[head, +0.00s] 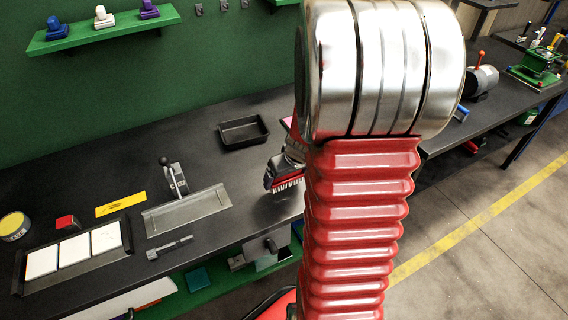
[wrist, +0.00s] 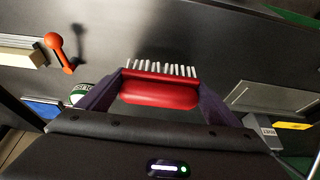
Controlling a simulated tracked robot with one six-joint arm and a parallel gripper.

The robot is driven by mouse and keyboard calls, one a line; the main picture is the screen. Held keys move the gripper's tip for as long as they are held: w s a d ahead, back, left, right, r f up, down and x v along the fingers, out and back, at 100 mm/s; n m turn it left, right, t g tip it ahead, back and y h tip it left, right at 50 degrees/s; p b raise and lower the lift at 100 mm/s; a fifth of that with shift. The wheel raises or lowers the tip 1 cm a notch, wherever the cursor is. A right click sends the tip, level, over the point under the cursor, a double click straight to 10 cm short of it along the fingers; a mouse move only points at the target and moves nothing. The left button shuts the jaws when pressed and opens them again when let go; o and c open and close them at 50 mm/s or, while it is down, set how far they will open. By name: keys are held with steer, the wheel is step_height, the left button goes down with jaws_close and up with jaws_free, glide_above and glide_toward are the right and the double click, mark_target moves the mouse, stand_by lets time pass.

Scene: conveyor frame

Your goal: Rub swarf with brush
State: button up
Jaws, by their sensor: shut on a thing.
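The brush is a red block with a row of white bristles; it shows in the middle of the wrist view (wrist: 160,94). My gripper (wrist: 161,86) is shut on its two ends with purple-grey fingers. In the head view the brush (head: 289,184) is just left of my red arm, over the dark bench top (head: 110,176), bristles down. I cannot tell whether the bristles touch the bench. I cannot make out any swarf in either view. My arm hides the bench to the right of the brush.
An empty black tray (head: 244,131) lies behind the brush. To the left are a metal plate (head: 187,211), a lever clamp (head: 174,177), a yellow strip (head: 120,204) and white tiles (head: 73,250). An orange-knobbed lever (wrist: 58,52) shows at left in the wrist view.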

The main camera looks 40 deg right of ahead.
steer(key=shift+r, duration=2.25)
